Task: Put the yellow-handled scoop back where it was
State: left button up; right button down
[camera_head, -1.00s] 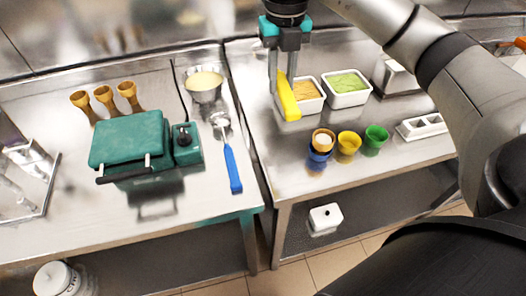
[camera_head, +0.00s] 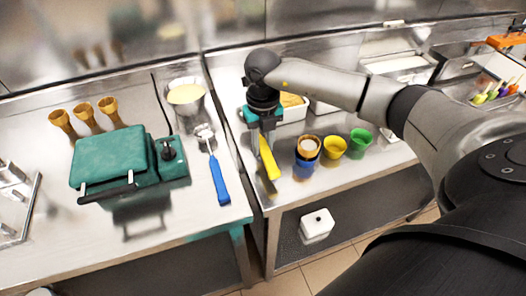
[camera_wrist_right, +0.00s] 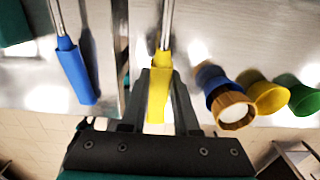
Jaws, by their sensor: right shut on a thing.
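The yellow-handled scoop (camera_head: 269,156) is in my right gripper (camera_head: 266,168), over the front left part of the right table. In the right wrist view its yellow handle (camera_wrist_right: 158,95) lies between the two fingers of the right gripper (camera_wrist_right: 160,76), and its metal shaft runs on toward the top edge. The scoop's bowl is not seen. I cannot tell whether the scoop touches the table. My left gripper is in neither view.
A blue-handled scoop (camera_head: 218,178) lies on the left table beside the green waffle iron (camera_head: 112,160). A gap separates the tables. Blue (camera_head: 304,166), yellow (camera_head: 333,147) and green (camera_head: 360,141) cups stand right of my gripper. Tubs (camera_head: 293,107) are behind my arm.

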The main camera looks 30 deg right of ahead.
jog(key=shift+f, duration=1.5)
jog(key=shift+f, duration=0.1)
jog(key=c, duration=0.7)
grip_release()
jog(key=shift+o, duration=0.2)
notch_tip(320, 180, up, 12)
jog(key=shift+r, duration=0.15)
